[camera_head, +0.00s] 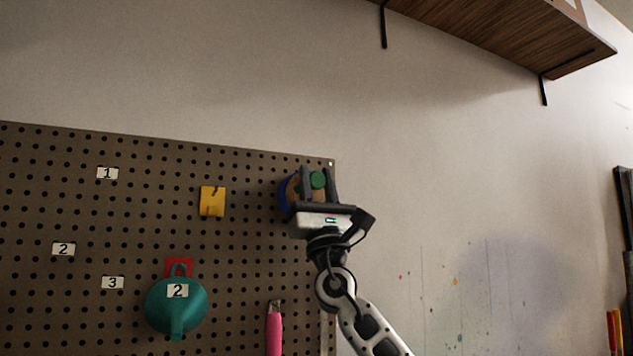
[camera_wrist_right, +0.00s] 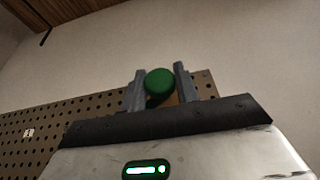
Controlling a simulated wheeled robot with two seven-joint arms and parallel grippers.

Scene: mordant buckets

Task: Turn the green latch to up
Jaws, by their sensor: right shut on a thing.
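The green latch (camera_head: 318,180) is at the upper right corner of the pegboard, with a round green end showing. My right gripper (camera_head: 318,178) is at the latch, one finger on each side of it, and is shut on it. In the right wrist view the round green end of the latch (camera_wrist_right: 159,82) sits between the two grey fingers of the right gripper (camera_wrist_right: 160,86). A blue round part (camera_head: 284,192) shows behind the gripper, mostly hidden. The way the latch points cannot be told, as the gripper covers much of it. My left gripper is not in view.
The pegboard (camera_head: 240,255) carries a yellow holder (camera_head: 212,201), a teal funnel (camera_head: 176,308) on a red hook (camera_head: 179,265), a pink-handled tool (camera_head: 274,330) and number labels. A wooden shelf (camera_head: 500,32) juts out above right.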

